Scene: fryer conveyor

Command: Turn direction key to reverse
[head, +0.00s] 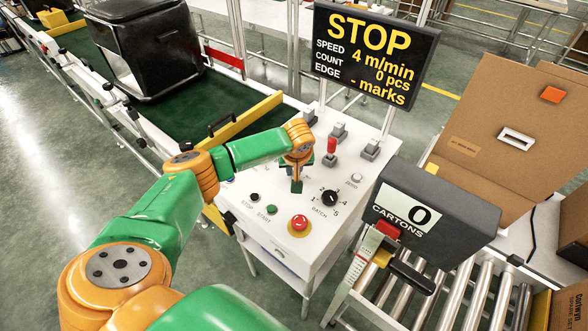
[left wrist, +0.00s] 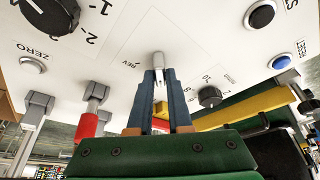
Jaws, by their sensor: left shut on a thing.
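The white control panel (head: 345,222) carries the direction key. In the left wrist view the key (left wrist: 158,60) is a small pale metal piece standing at the panel face, close to a REV label (left wrist: 130,65). My left gripper (left wrist: 158,78) is shut on the key, with one dark blue finger on each side. In the head view the left gripper (head: 297,186) points down at the middle of the panel. It hides the key there, and I cannot tell which way the key is turned. My right gripper is not in view.
The batch knob (head: 330,198), the red stop button (head: 299,223) and a red-handled lever (head: 331,148) stand close around the left gripper. The display sign (head: 370,50) reads STOP. A cartons counter box (head: 470,225) stands to the right. The green conveyor (head: 215,100) lies behind.

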